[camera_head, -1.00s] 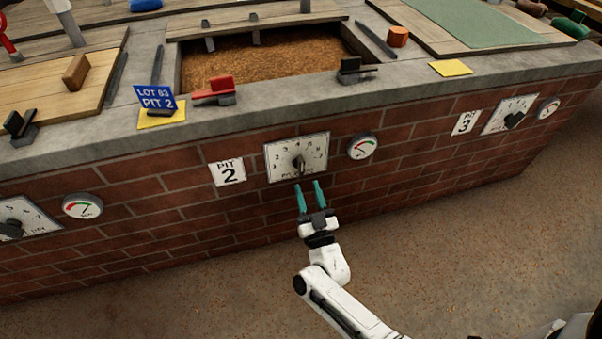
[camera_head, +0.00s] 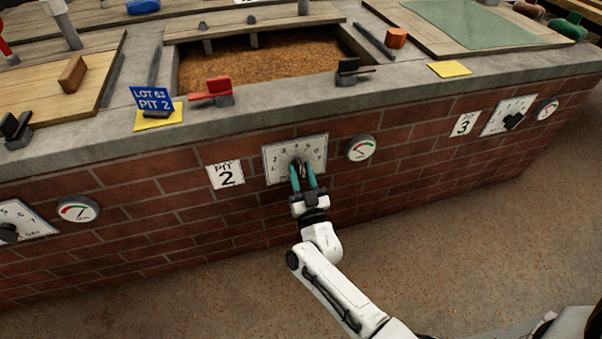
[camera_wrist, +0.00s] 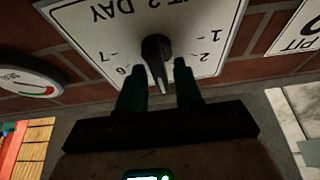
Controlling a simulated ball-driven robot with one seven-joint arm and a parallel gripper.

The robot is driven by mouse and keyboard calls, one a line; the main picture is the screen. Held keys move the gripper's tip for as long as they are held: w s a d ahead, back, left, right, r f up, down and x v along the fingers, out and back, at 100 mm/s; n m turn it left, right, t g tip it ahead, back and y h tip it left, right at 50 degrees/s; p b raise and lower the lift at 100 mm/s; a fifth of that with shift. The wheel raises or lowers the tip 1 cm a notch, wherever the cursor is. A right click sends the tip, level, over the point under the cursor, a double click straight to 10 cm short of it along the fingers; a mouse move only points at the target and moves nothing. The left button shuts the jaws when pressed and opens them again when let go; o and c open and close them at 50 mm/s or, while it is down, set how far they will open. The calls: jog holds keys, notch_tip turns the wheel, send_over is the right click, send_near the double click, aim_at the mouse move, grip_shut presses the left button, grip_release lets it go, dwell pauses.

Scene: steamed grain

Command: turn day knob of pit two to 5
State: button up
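The day dial plate of pit two (camera_head: 317,148) is a white panel on the brick wall, with a dark knob (camera_head: 297,161) at its centre. In the wrist view the plate (camera_wrist: 85,22) appears upside down. There the knob (camera_wrist: 156,48) has its narrow bar pointing down between my fingers, toward the middle of the scale. The 7, 6, 2 and 1 are readable; the middle numbers are hidden behind my gripper. My gripper (camera_head: 303,170) is open, its teal fingers on either side of the knob's bar, with small visible gaps.
The PIT 2 sign (camera_head: 226,175) is left of the dial, and a round gauge (camera_head: 361,148) is close on its right. The stone ledge (camera_head: 245,122) above carries a red-handled latch (camera_head: 212,92) and a blue lot sign (camera_head: 153,100). Floor in front is clear.

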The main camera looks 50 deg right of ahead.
jog(key=shift+c, duration=1.2)
jog(key=shift+m, duration=0.3)
jog(key=m+g+h, duration=0.1)
jog(key=m, duration=0.1)
jog(key=m+g+h+p, duration=0.1)
jog(key=m, duration=0.2)
jog(key=shift+s+d+m+g+h+p, duration=0.1)
jog(key=shift+m+g+h+p, duration=0.35)
jog(key=shift+m, duration=0.85)
jog(key=shift+f+m+g, duration=0.15)
jog(key=shift+m+g, duration=0.1)
jog(key=shift+m, duration=0.05)
jog(key=o, duration=0.7)
